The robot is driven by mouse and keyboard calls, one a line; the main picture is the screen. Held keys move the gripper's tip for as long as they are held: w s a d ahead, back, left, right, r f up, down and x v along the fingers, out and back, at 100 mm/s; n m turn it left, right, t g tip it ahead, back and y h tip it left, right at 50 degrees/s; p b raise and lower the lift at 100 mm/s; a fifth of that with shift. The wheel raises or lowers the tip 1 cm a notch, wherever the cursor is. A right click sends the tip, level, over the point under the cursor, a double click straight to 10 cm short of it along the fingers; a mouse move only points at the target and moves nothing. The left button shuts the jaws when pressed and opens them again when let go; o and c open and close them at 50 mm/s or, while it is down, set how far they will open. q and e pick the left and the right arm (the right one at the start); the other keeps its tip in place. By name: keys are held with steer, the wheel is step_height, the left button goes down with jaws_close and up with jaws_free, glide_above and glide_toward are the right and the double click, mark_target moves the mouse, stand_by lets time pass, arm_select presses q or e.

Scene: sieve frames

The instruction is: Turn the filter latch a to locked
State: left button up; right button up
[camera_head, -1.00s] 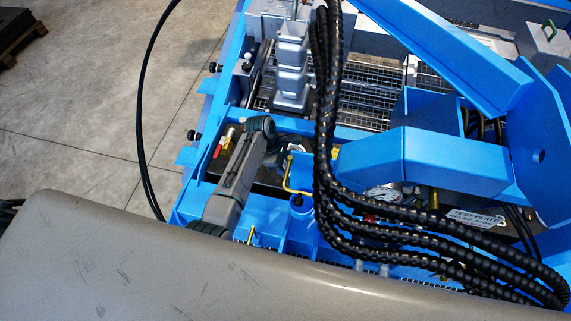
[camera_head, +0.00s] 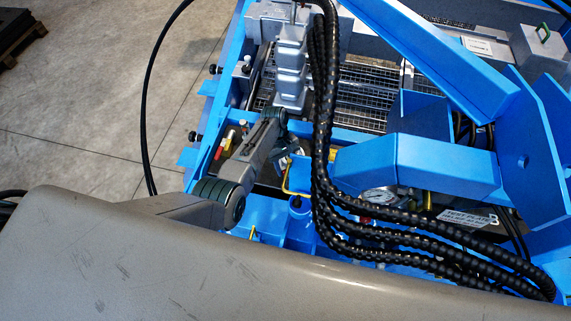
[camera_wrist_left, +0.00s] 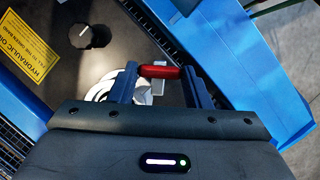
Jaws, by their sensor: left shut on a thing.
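My left gripper (camera_wrist_left: 162,86) is shut on a red handle (camera_wrist_left: 160,72) in the left wrist view, with one dark blue-grey finger at each end of it. The handle looks like the latch's grip; no letter marking it is readable. A pale round metal part (camera_wrist_left: 104,90) and a small grey bracket sit just behind the fingers, partly hidden by them. My right gripper is in neither view.
A dark panel with a black knob (camera_wrist_left: 88,36) and yellow hydraulic oil label (camera_wrist_left: 38,48) lies beside the handle. Thick black hoses (camera_head: 322,120), a blue beam (camera_head: 415,165) and a pressure gauge (camera_head: 381,196) crowd the right of my arm. Open floor (camera_head: 90,100) lies left.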

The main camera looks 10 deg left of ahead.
arm_select(q)
steer(key=m+y, duration=0.1)
steer(key=m, duration=0.3)
steer(key=shift+w+d+g, duration=0.15)
steer(key=shift+g, duration=0.25)
steer(key=shift+d+m+y, duration=0.15)
steer(key=shift+m+y, duration=0.85)
steer(key=shift+m, duration=1.1)
steer(key=o, duration=0.7)
steer(key=shift+r, duration=0.1)
steer(key=v, duration=1)
steer(key=shift+w+r, duration=0.3)
steer(key=shift+f, duration=0.1)
